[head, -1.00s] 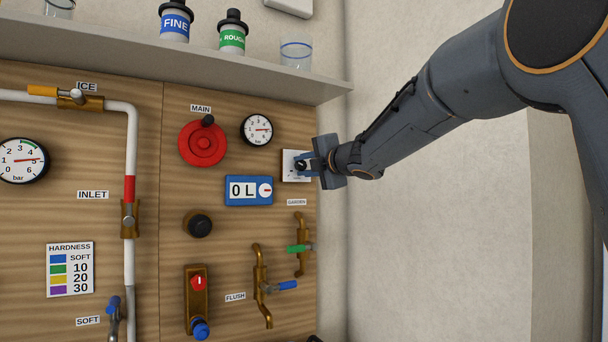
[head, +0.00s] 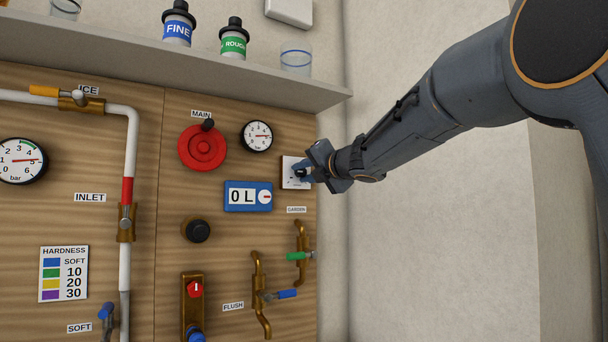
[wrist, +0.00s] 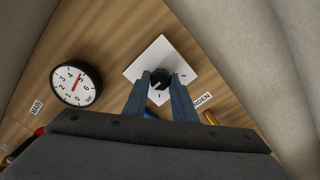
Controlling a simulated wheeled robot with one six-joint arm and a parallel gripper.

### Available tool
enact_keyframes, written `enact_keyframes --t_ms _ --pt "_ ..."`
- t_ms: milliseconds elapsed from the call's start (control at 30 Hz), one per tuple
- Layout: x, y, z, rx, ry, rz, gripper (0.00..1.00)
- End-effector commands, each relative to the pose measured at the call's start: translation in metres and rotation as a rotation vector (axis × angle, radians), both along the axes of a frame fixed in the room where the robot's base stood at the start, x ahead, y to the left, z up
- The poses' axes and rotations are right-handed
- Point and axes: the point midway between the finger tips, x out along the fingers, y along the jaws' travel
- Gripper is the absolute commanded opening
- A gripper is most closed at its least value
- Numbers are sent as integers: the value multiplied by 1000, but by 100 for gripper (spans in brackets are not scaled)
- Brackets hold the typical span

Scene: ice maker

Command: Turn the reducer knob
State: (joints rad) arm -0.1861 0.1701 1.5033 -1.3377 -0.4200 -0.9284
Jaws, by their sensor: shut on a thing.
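A black knob (wrist: 159,79) sits on a square white plate (wrist: 148,58) with small marks around it. No readable label names it as the reducer. In the head view the plate (head: 288,168) is at the panel's right edge, and my gripper covers part of it. My gripper (wrist: 160,84) reaches the knob with one blue finger on each side and is shut on it. In the head view my gripper (head: 304,173) is tilted against the plate. Another black knob (head: 198,230) sits lower left on the panel, untouched.
A round gauge (head: 256,135) and a blue meter reading 0 L (head: 248,196) are left of the plate. The green-handled GARDEN tap (head: 299,255) is below. A shelf (head: 200,72) with bottles is above. A bare wall (head: 430,230) lies to the right.

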Motion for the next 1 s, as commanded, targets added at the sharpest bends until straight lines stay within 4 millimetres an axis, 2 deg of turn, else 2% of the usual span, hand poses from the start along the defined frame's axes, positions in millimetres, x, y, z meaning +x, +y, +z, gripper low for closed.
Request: enact_keyframes --t_ms 200,233,333,733,1000 --pt "0 0 -1 -1 1 0 2" --pt "0 0 -1 0 2 0 26" --pt "0 0 0 0 2 0 43" --pt "-5 -4 0 1 0 -1 43" --pt "-39 -27 0 0 0 -2 43"
